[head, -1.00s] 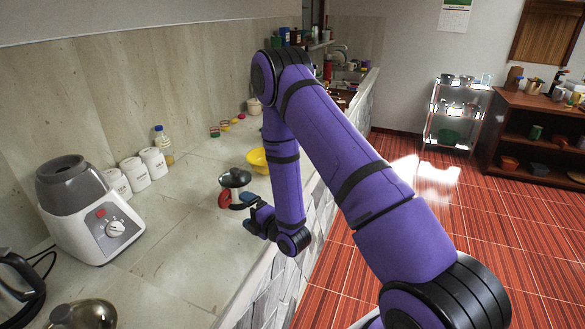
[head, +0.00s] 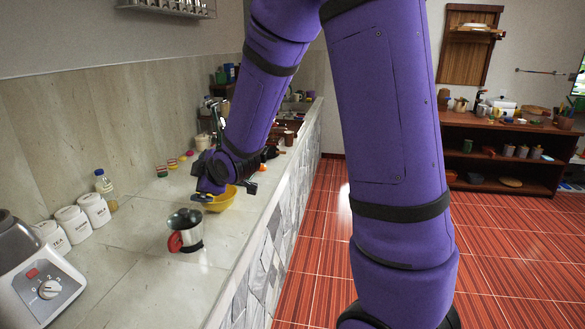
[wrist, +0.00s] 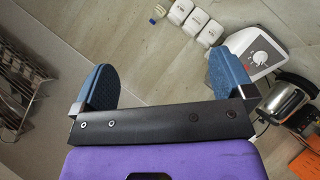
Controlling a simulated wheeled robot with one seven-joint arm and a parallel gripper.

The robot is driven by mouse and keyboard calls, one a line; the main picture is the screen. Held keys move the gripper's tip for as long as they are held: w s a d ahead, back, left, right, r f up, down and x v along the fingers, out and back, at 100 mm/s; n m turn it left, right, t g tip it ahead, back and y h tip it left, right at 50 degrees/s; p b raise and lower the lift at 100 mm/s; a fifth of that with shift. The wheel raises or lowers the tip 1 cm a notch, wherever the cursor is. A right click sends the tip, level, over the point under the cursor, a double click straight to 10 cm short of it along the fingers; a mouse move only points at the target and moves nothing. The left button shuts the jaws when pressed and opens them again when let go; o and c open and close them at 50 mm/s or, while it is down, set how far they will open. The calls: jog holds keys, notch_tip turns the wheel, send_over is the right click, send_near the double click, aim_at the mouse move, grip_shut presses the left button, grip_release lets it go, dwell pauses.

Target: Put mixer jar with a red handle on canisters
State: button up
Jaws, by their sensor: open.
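The mixer jar (head: 190,236), a steel cup with a dark top and a red handle, stands upright on the counter. Its handle faces left. Three white canisters (head: 73,224) stand in a row against the wall, left of the jar; they also show in the wrist view (wrist: 196,22). My gripper (wrist: 165,85) is open with nothing between its blue fingers. In the head view, my wrist is raised over the counter, above and beyond the jar and apart from it. The jar is not seen in the wrist view.
A white mixer base (head: 45,285) with a dial stands at the near left. A yellow bowl (head: 222,198) sits behind the jar, partly hidden by my arm. An oil bottle (head: 104,184) stands beyond the canisters. The counter between jar and canisters is clear.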

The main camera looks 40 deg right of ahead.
jog(key=s+r+m+g, duration=0.3)
jog(key=s+r+m, duration=0.3)
jog(key=s, duration=1)
jog(key=s+r+m+g+h, duration=0.1)
jog(key=s+r+m+g, duration=0.2)
jog(key=s, duration=1.3)
notch_tip(320, 180, up, 4)
jog(key=m, duration=0.3)
jog(key=shift+s+d+r+g, duration=0.2)
jog(key=shift+d+r+g, duration=0.05)
jog(key=shift+d+g, duration=0.05)
